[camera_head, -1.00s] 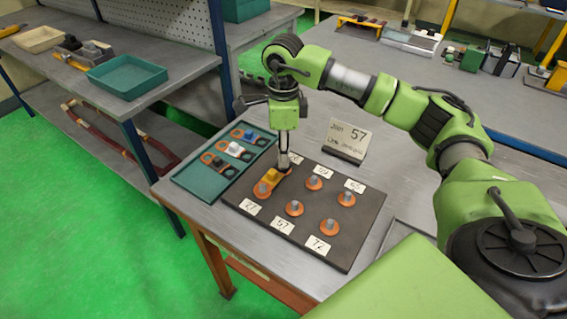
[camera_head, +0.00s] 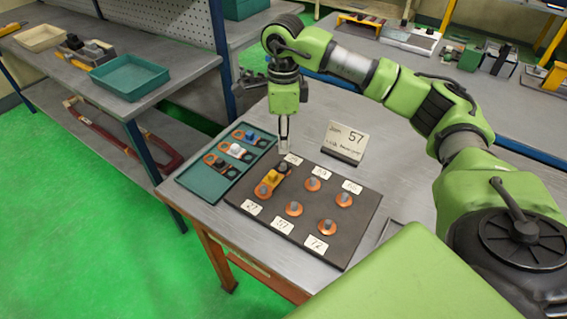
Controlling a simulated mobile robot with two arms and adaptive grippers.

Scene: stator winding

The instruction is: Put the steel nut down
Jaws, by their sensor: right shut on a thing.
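My right gripper (camera_head: 284,148) points down above the back left corner of the dark terminal board (camera_head: 350,225). It is shut on a small grey thing at its fingertips, taken to be the steel nut; the fingers mostly hide it. The board carries several orange discs with grey studs and white number labels. A yellow link (camera_head: 272,179) lies across the two left posts, with a dark top at its far end. The fingertips are above and apart from this link. My left gripper is not in view.
A teal tray (camera_head: 203,190) with several small parts stands left of the board. Shelving with a teal bin (camera_head: 129,78) is at the left. Table space right of the sign is clear.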

